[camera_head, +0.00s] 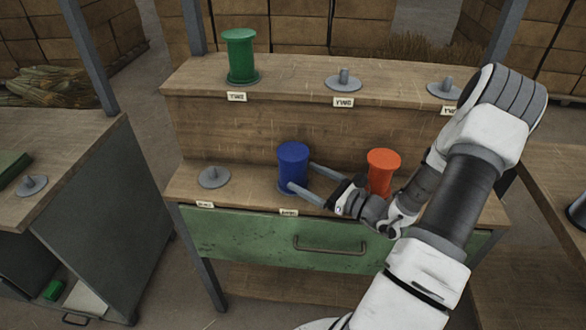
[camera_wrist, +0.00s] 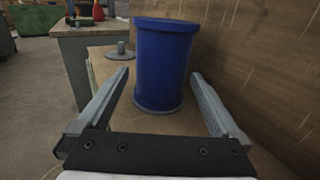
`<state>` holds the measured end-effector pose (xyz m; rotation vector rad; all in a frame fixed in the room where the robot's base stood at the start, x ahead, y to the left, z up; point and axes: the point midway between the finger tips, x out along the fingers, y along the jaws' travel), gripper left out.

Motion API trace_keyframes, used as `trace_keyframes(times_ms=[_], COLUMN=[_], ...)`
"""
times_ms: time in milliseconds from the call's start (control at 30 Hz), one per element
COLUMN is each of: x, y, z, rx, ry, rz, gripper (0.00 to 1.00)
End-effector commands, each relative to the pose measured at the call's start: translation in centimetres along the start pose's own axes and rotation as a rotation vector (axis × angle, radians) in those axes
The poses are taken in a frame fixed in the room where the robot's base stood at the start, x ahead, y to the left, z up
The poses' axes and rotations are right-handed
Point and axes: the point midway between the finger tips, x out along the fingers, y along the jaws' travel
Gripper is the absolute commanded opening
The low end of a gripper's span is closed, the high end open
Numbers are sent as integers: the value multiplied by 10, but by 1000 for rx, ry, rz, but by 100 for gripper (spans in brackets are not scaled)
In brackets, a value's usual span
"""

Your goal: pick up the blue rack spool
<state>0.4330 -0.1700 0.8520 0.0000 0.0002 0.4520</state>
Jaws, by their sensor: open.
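The blue spool (camera_head: 293,165) stands upright on the lower shelf of the rack, in the middle. In the wrist view the blue spool (camera_wrist: 163,65) stands ahead, between the tips of my two fingers. My gripper (camera_head: 300,178) is open and level, coming in from the right, with one finger on each side of the spool. In the wrist view my gripper (camera_wrist: 160,82) shows a gap on both sides of the spool, though I cannot tell whether either finger touches it. The spool's lower front is partly covered by the near finger in the head view.
An orange spool (camera_head: 382,172) stands close by, right of the blue one and behind my wrist. A green spool (camera_head: 240,56) stands on the upper shelf (camera_head: 290,82). Empty grey holders (camera_head: 213,177) sit on both shelves. The rack's back board (camera_wrist: 255,70) rises close to one finger.

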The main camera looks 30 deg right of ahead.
Motion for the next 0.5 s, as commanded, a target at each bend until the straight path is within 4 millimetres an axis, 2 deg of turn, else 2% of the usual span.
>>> trace_keyframes(times_ms=[300, 500], x=[44, 50], y=[-2, -2], z=[0, 0], rx=[-1, 0], ry=[-1, 0], rz=[3, 0], gripper=[100, 100])
